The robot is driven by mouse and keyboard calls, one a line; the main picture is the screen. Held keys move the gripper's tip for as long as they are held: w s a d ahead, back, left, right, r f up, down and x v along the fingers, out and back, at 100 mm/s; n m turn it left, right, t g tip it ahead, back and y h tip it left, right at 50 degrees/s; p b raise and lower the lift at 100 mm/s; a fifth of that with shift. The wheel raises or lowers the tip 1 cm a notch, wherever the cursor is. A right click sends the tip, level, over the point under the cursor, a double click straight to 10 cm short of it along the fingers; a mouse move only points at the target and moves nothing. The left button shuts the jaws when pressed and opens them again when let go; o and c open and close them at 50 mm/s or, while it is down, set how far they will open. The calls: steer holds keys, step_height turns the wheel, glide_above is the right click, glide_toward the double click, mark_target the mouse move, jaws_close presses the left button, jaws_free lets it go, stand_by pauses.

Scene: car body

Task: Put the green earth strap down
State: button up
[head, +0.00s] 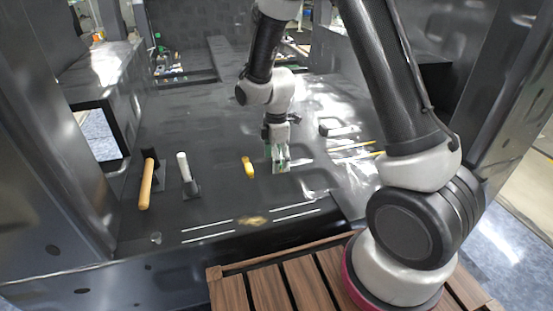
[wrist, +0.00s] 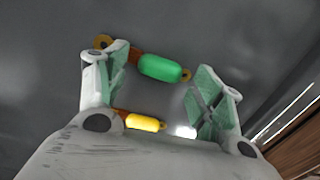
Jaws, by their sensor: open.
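The green earth strap (wrist: 160,68) has a green sleeve and copper-coloured ends with ring lugs. In the wrist view it lies on the dark floor panel between my fingertips. My gripper (wrist: 163,75) is open, with a finger on each side of the strap. The left finger partly covers the strap's left end. In the head view my gripper (head: 278,160) is low over the panel, and I cannot make out the green strap from its green finger pads. A yellow strap (wrist: 142,122) lies nearer the gripper's palm in the wrist view, and a yellow piece (head: 248,166) shows left of my gripper in the head view.
A wooden-handled tool (head: 147,184) and a white-handled tool (head: 187,175) lie at the left. A dark tool (head: 338,129) and yellow strips (head: 355,148) are at the right. White lines (head: 208,230) mark the front panel. A slatted wooden platform (head: 265,290) is in front.

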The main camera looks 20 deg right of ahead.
steer(key=s+d+r+m+t, duration=0.1)
steer(key=s+d+r+m, duration=0.15)
steer(key=r, duration=0.75)
steer(key=s+d+r+m, duration=0.2)
steer(key=d+r, duration=0.1)
steer(key=r, duration=0.6)
steer(key=s+d+r+m+t, duration=0.1)
steer(key=s+d+r+m, duration=0.3)
steer(key=s, duration=0.6)
steer(key=s+d+r+m+t, duration=0.2)
steer(key=s+d+r+m, duration=0.3)
steer(key=s+m, duration=0.4)
steer(key=shift+s+d+r, duration=0.15)
steer(key=shift+s+d, duration=0.25)
steer(key=shift+d, duration=0.1)
steer(key=shift+m, duration=0.25)
